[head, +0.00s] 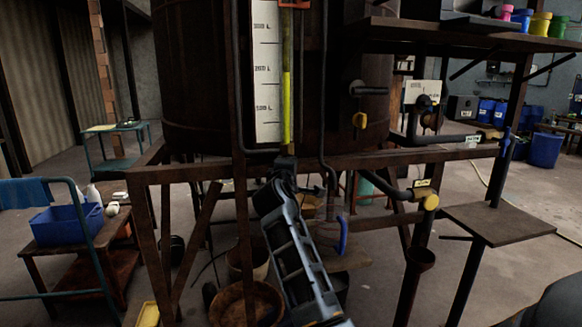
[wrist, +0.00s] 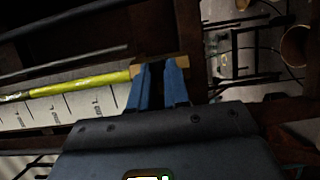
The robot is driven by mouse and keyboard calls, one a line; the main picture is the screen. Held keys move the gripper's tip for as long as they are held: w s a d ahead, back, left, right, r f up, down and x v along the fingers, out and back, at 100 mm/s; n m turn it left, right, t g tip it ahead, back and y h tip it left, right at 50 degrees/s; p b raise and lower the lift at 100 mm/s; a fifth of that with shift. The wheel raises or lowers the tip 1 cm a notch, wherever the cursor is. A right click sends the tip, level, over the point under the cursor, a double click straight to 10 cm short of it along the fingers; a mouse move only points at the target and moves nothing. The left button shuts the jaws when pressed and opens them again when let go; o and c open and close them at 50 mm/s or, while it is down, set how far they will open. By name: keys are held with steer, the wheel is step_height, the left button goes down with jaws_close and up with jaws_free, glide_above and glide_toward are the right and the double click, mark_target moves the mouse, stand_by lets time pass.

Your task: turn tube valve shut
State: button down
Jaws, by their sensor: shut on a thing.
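The sight tube (head: 287,110), filled yellow-green, runs up the front of the rusty vat (head: 200,70) beside a white scale board (head: 266,75). The tube also shows in the wrist view (wrist: 80,85), lying almost level there. At its lower end is a small tan-brown valve piece (wrist: 184,61). My gripper (head: 285,163) is at the tube's foot in the head view and covers the valve there. In the wrist view its two blue fingers (wrist: 160,68) are shut on the valve, with tan showing on both sides. The handle's exact angle is hidden by the fingers.
A rusty frame beam (head: 400,160) crosses just below the vat. Pipes with yellow-handled taps (head: 430,202) stand to the right, and a blue-handled one (head: 342,235) hangs below. Buckets (head: 245,300) sit under the frame. A cart with a blue bin (head: 65,222) is at left.

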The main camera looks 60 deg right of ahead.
steer(key=shift+f, duration=0.1)
steer(key=c, duration=1.1)
jaws_free()
steer(key=shift+a, duration=0.1)
steer(key=b+v, duration=0.1)
steer(key=v, duration=0.6)
steer(key=shift+s+a, duration=0.15)
steer(key=shift+a, duration=0.1)
